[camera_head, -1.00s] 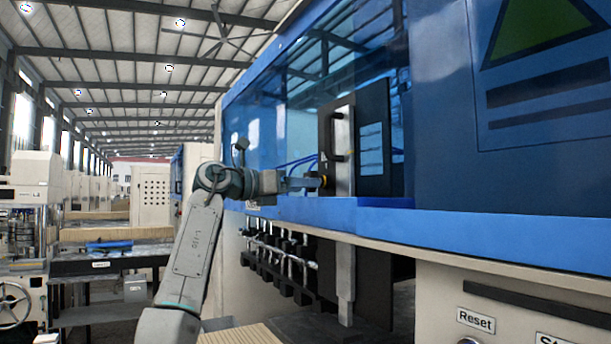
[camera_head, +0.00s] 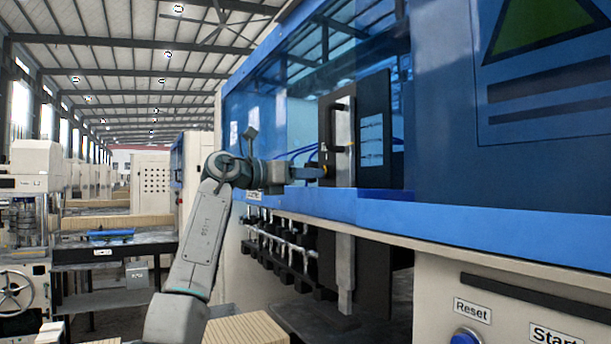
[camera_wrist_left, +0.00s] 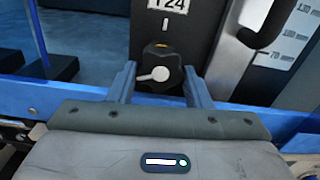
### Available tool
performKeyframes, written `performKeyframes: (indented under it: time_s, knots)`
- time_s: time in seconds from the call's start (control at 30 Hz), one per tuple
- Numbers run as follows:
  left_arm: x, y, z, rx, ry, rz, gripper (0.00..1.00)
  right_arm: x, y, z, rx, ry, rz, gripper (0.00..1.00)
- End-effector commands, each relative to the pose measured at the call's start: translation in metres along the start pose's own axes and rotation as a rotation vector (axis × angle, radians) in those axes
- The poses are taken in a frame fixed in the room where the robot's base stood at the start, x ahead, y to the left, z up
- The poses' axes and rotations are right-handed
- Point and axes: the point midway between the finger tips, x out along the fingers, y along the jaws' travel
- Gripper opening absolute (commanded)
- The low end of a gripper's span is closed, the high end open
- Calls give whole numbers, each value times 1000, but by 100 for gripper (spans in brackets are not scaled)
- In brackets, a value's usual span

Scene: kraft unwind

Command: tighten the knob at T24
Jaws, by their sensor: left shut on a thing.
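The T24 label (camera_wrist_left: 167,5) sits at the top of the left wrist view, on a dark panel. Below it is a black lobed knob (camera_wrist_left: 160,72) with a pale pointer across its face and a small orange mark above it. My left gripper (camera_wrist_left: 160,84) is shut on this knob, one finger on each side. In the head view the left gripper (camera_head: 310,173) reaches from the left to the panel beside the upright metal plate, and the knob is mostly hidden by the fingers. My right gripper is in neither view.
A black handle (camera_wrist_left: 262,28) and a millimetre scale (camera_wrist_left: 292,35) stand right of the knob. The blue machine frame (camera_head: 440,220) runs below the gripper. Reset (camera_head: 473,311) and Start (camera_head: 556,336) labels are at lower right.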

Motion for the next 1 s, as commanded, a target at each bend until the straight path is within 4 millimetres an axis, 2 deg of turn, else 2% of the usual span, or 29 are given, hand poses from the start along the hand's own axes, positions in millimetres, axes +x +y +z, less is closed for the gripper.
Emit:
performKeyframes:
  time_s: [0.27, 0.7, 1.0]
  knots:
    - [-1, 1, 3, 136, -2, 1, 22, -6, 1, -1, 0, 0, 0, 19]
    - [-1, 3, 3, 454, -3, 2, 22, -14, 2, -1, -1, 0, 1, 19]
    - [-1, 3, 3, 576, -3, 2, 22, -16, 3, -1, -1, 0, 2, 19]
